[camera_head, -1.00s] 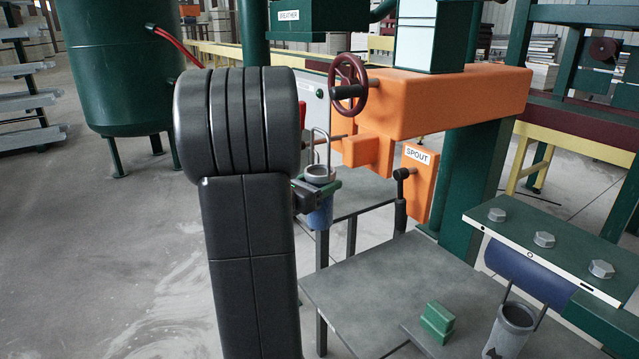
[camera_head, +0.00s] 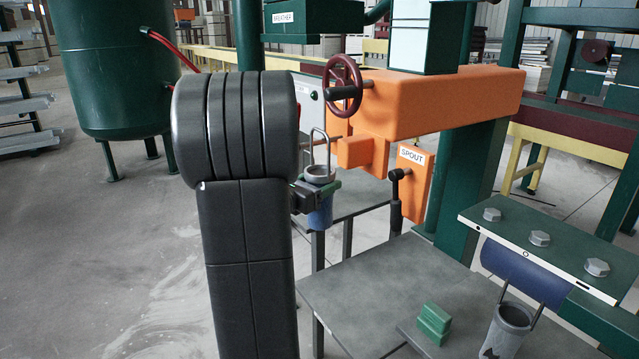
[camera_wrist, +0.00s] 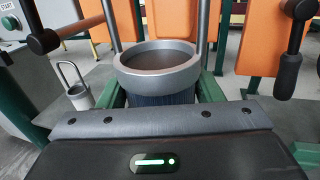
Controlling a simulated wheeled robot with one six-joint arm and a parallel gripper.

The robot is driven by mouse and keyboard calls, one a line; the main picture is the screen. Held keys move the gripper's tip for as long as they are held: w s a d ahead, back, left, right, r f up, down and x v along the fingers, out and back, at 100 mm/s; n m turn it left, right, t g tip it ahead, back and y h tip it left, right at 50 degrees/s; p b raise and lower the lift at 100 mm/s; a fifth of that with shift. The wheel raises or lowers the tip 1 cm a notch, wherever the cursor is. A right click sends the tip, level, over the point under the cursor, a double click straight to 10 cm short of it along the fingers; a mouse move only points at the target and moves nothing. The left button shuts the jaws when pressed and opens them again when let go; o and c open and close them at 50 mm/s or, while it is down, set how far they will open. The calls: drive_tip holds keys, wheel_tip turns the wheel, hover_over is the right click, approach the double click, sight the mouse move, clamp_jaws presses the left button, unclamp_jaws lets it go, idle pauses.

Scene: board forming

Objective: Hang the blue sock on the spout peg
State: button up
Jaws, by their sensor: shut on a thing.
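The blue sock (camera_head: 320,213) is a small blue cylinder with a grey rim and a tall grey wire loop, held upright in my gripper (camera_head: 318,192). In the wrist view its grey rim (camera_wrist: 157,60) is in front of the jaws (camera_wrist: 158,97), with the loop's two bars rising. The spout peg (camera_head: 403,172) sticks out of the orange panel labelled SPOUT, right of the sock and apart from it. A dark-gripped bar hangs at its end, also seen at right in the wrist view (camera_wrist: 287,75).
Another pale sock (camera_wrist: 80,97) is at left. A grey sock (camera_head: 506,335) hangs at lower right. A green block (camera_head: 434,322) sits on the grey table (camera_head: 365,285).

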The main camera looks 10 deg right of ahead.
drive_tip(key=shift+s+b+x, duration=0.2)
drive_tip(key=shift+b+x, duration=0.2)
drive_tip(key=shift+x, duration=0.65)
drive_tip(key=shift+d+f+b, duration=0.55)
drive_tip(key=shift+b, duration=0.25)
idle(0.6)
drive_tip(key=shift+w+d+f+b, duration=0.15)
drive_tip(key=shift+d+f+b, duration=0.05)
drive_tip(key=shift+d+b, duration=0.15)
drive_tip(key=c, duration=0.3)
drive_tip(key=o, duration=1)
drive_tip(key=shift+d, duration=0.1)
drive_tip(key=o, duration=0.4)
drive_tip(key=shift+d+f, duration=0.1)
drive_tip(key=shift+d, duration=0.15)
drive_tip(key=shift+o, duration=0.5)
drive_tip(key=shift+a, duration=0.5)
drive_tip(key=v, duration=1.3)
drive_tip(key=shift+b, duration=0.45)
